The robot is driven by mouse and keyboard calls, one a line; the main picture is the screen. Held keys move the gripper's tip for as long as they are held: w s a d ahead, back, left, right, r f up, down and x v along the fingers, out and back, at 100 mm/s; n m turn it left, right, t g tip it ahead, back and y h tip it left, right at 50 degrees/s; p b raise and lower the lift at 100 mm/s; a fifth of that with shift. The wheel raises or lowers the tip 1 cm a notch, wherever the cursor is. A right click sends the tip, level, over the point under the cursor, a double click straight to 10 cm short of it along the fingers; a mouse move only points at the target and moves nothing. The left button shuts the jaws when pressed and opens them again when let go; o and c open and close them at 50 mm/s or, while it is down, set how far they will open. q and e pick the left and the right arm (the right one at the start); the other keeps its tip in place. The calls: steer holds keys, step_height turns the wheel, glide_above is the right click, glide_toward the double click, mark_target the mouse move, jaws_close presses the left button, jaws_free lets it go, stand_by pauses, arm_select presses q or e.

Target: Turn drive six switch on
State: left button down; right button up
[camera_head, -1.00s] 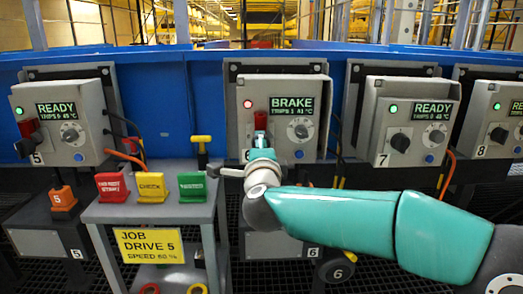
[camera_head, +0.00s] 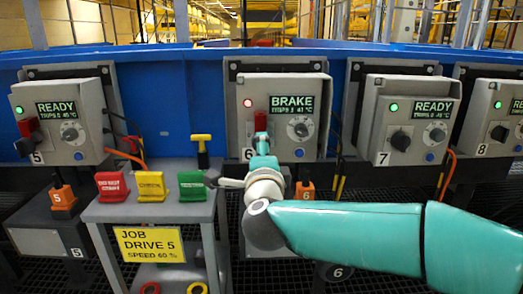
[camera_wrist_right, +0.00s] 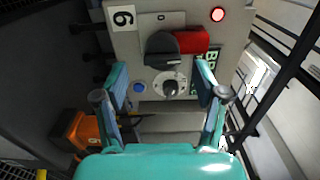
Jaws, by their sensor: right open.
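The drive six box (camera_head: 275,120) is grey, with a "BRAKE" screen (camera_head: 295,105) and a lit red lamp (camera_head: 247,103). In the right wrist view it appears turned sideways, with the "6" label (camera_wrist_right: 123,17). Its black switch handle (camera_wrist_right: 162,50) has a red piece (camera_wrist_right: 193,42) against it. The white dial with a dark knob (camera_wrist_right: 169,86) sits nearer my fingers. My right gripper (camera_wrist_right: 160,82) is open and empty, its fingers either side of the dial in this view. In the head view my right gripper (camera_head: 262,143) covers the switch. My left gripper is not in view.
Drive boxes 5 (camera_head: 62,118), 7 (camera_head: 408,120) and 8 (camera_head: 495,115) stand alongside, with green lamps on. A grey stand (camera_head: 150,212) with red, yellow and green blocks and a "JOB DRIVE 5" sign is at front left. An orange "6" block (camera_head: 305,190) sits below box six.

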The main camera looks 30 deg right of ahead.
steer(key=v, duration=0.8)
steer(key=shift+s, duration=0.15)
steer(key=shift+f, duration=0.1)
